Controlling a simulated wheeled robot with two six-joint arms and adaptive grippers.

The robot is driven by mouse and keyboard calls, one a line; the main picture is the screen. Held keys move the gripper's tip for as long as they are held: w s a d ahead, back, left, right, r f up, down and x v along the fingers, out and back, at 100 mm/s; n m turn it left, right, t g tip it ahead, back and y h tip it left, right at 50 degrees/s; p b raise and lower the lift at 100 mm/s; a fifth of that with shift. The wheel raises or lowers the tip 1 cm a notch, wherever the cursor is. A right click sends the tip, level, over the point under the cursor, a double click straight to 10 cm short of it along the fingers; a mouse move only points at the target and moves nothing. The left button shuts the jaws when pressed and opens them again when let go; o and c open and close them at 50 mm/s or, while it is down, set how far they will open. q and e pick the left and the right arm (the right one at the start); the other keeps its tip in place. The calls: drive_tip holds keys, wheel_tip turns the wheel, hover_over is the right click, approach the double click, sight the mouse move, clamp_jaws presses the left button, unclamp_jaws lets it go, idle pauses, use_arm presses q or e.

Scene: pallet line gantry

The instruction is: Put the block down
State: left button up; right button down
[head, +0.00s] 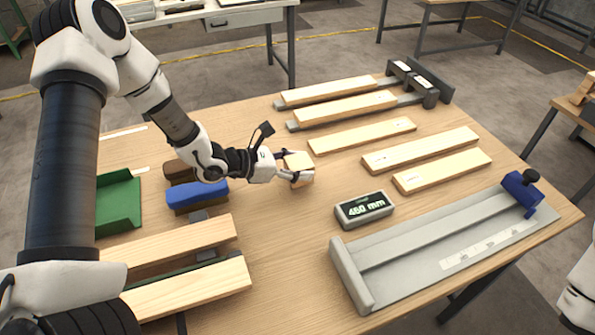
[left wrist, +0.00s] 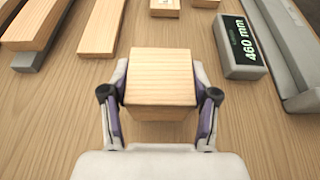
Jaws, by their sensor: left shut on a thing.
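A small pale wooden block (head: 298,161) is between the fingers of my left gripper (head: 300,176), over the middle of the table. In the left wrist view the block (left wrist: 160,75) fills the space between the two fingers of the gripper (left wrist: 160,108), which is shut on its sides. I cannot tell whether its underside touches the wooden table (head: 285,225). My right gripper is not in view.
A grey display (head: 364,209) reading 460 mm and a long grey measuring fixture (head: 430,245) stand to the right. Several planks (head: 420,150) lie behind. A blue-topped brush (head: 197,192), a green tray (head: 118,203) and more planks (head: 190,288) are at left. Bare table surrounds the block.

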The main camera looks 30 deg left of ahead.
use_arm(q)
wheel_tip(320, 180, down, 3)
drive_tip(key=shift+w+r, duration=0.1)
drive_tip(key=shift+r, duration=0.05)
drive_tip(key=o, duration=1.2)
